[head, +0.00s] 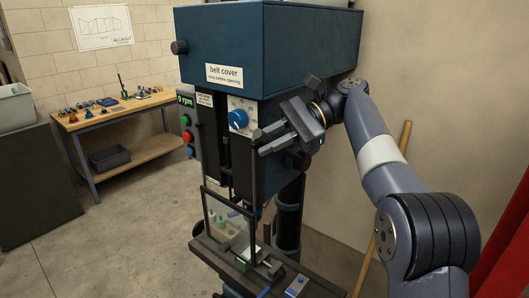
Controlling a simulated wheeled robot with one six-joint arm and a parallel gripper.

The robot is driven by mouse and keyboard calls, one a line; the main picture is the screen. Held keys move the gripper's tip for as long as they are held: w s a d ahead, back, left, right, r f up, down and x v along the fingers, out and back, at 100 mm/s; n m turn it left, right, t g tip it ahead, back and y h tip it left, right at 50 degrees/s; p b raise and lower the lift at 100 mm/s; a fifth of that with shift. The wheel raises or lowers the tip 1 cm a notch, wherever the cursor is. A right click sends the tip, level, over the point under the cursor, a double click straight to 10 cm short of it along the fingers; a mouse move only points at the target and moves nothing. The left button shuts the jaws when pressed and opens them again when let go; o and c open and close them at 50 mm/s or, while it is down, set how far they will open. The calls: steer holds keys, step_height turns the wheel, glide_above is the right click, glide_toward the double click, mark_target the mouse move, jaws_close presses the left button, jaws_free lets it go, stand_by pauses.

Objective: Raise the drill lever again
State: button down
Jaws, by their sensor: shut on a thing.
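The drill press has a big blue head with a belt cover (310,45) and stands in the middle of the head view. My gripper (263,142) reaches in from the right, at the front of the drill head, just right of the blue dial (238,119). Its fingers point left and are shut on the drill lever (254,168), a thin dark rod that runs downward from the fingertips. The fingers hide part of the lever, and its hub cannot be made out.
A clear guard (224,218) and a vise (262,262) are at the drill table below. The control panel (187,125) reads 0 rpm. A workbench (120,108) with small parts stands back left. A wooden pole (392,185) leans behind my arm. The floor at left is clear.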

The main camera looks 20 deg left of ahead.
steer(key=shift+w+d+r, duration=0.1)
steer(key=shift+w+r, duration=0.05)
steer(key=shift+w, duration=0.05)
stand_by(0.3)
steer(key=c, duration=1.4)
jaws_free()
steer(key=shift+c, duration=0.2)
steer(key=shift+o, duration=0.7)
